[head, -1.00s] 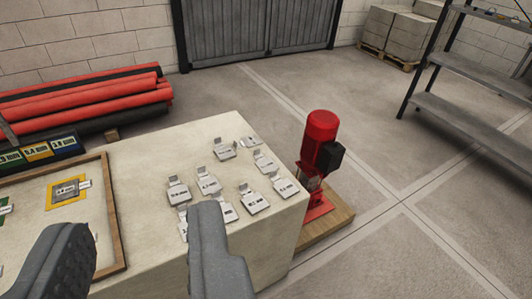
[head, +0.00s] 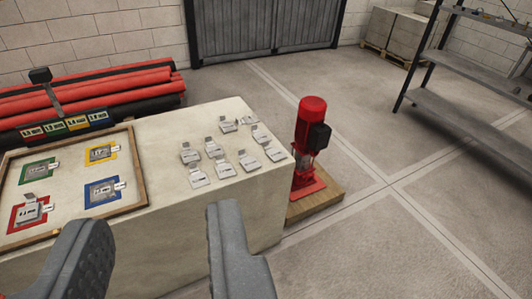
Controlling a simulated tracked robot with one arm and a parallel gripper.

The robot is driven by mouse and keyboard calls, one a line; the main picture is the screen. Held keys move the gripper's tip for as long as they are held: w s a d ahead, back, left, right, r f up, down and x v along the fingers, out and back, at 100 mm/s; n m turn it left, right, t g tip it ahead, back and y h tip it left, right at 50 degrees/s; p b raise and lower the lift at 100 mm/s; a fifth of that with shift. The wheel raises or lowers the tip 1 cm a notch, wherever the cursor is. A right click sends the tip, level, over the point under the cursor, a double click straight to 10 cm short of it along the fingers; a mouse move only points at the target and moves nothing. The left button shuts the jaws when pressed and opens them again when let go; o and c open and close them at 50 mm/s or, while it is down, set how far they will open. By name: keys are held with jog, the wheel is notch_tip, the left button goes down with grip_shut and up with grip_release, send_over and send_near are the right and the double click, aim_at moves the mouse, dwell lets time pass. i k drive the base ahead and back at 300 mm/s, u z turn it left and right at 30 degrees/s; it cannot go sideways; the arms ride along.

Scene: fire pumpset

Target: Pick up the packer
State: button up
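Several small grey metal plates with upright tabs and printed labels, which may be the packers, lie on the right part of the pale block table (head: 160,135). One such packer (head: 249,161) lies near the table's front right; the labels are too small to read. My gripper (head: 150,245) is open, with its two grey fingers wide apart at the bottom of the view. Nothing shows between the fingers. It is in front of the table, nearer to me than the plates.
A wood-framed tray (head: 140,160) on the table's left has red, green, yellow and blue squares bearing plates. A red pump (head: 311,135) stands on a wooden base right of the table. Red pipes (head: 100,85) lie behind. Shelving (head: 470,70) stands right; the floor between is clear.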

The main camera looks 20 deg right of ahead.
aim_at(260, 137)
jog(key=u, duration=0.25)
jog(key=k, duration=0.25)
jog(key=z, duration=1.15)
jog(key=i, duration=1.45)
jog(key=z, duration=0.4)
jog(key=i, duration=1.5)
jog(key=u, duration=1.15)
jog(key=i, duration=0.9)
jog(key=u, duration=0.5)
jog(key=k, duration=0.75)
jog(key=u, duration=0.2)
jog(key=i, duration=0.5)
